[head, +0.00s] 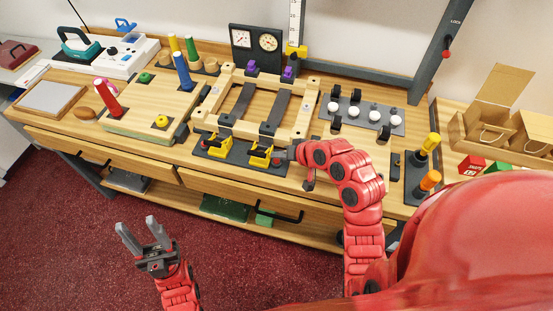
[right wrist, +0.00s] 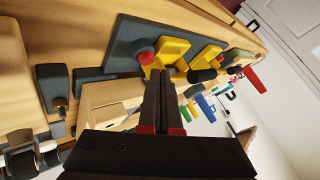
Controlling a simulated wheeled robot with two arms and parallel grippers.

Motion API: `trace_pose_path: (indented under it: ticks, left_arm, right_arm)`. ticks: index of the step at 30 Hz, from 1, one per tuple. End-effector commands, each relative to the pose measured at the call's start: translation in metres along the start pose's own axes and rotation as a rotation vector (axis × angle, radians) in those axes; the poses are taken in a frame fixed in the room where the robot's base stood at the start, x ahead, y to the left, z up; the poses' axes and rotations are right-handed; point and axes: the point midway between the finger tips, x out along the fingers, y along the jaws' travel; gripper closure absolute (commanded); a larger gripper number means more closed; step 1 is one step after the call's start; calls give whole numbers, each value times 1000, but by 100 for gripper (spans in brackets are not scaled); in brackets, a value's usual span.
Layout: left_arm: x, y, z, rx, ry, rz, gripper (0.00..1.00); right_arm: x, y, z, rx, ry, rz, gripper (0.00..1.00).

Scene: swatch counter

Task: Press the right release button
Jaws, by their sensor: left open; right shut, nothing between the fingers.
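The right release button (head: 276,162) is a small red knob beside a yellow lever (head: 260,157) on a dark plate at the counter's front edge. In the right wrist view the red button (right wrist: 145,58) shows next to the yellow lever (right wrist: 169,50). My right gripper (head: 289,153) is shut and empty, its tips close to the button; I cannot tell whether they touch. The shut fingers also show in the right wrist view (right wrist: 160,75). A second yellow lever (head: 216,144) stands to the left. My left gripper (head: 139,232) is open and empty in front of the counter, over the floor.
A wooden frame (head: 225,82) with dark bars stands behind the levers. A wooden board (head: 150,110) with colored pegs is at left. Red carpet (head: 80,210) is clear in front.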

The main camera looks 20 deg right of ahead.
Motion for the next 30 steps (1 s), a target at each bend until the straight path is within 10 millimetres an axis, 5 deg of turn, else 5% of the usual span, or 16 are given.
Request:
trace_pose_path:
  ticks: [30]
  left_arm:
    - [-7,0,1,0,0,0,50]
  right_arm:
    - [8,6,6,0,0,1,100]
